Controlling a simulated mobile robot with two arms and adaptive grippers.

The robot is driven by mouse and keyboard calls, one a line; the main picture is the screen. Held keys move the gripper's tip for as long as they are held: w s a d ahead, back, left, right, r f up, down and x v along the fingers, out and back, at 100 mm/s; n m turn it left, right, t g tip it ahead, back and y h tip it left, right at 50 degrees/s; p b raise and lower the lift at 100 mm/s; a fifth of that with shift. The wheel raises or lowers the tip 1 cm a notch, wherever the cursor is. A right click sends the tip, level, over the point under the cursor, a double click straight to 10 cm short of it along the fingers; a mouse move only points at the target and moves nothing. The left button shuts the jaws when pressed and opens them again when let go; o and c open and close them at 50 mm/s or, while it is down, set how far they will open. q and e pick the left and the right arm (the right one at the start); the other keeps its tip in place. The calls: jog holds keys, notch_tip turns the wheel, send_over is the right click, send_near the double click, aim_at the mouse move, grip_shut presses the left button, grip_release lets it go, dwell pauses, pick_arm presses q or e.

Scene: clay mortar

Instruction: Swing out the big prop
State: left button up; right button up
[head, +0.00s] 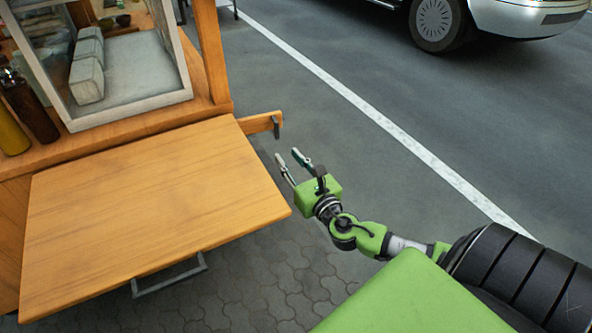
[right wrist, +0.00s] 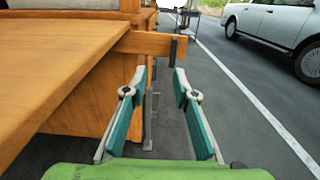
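A wooden bar (head: 258,123), which looks like the big prop, sticks out from the cart's side just beyond the flap board. It has a dark piece (head: 276,126) at its outer end. In the right wrist view, the bar (right wrist: 150,43) lies ahead of the fingers, with its dark piece (right wrist: 173,48) hanging at the end. My right gripper (head: 290,160) is open and empty, a short way from the bar's end and not touching it. Its two teal-padded fingers (right wrist: 160,82) point towards the bar. My left gripper is not in view.
The wooden flap board (head: 150,205) lies left of my right gripper, with a dark metal bracket (head: 170,277) under its near edge. A glass case (head: 115,60) and bottles (head: 28,105) stand on the cart. Open road lies right; a white car (head: 500,18) is farther off.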

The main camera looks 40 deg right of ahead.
jog(key=shift+s+a, duration=0.25)
jog(key=shift+s, duration=0.45)
jog(key=shift+s+a, duration=0.2)
jog(key=shift+s, duration=0.5)
jog(key=shift+s+a, duration=0.25)
jog(key=shift+s, duration=0.45)
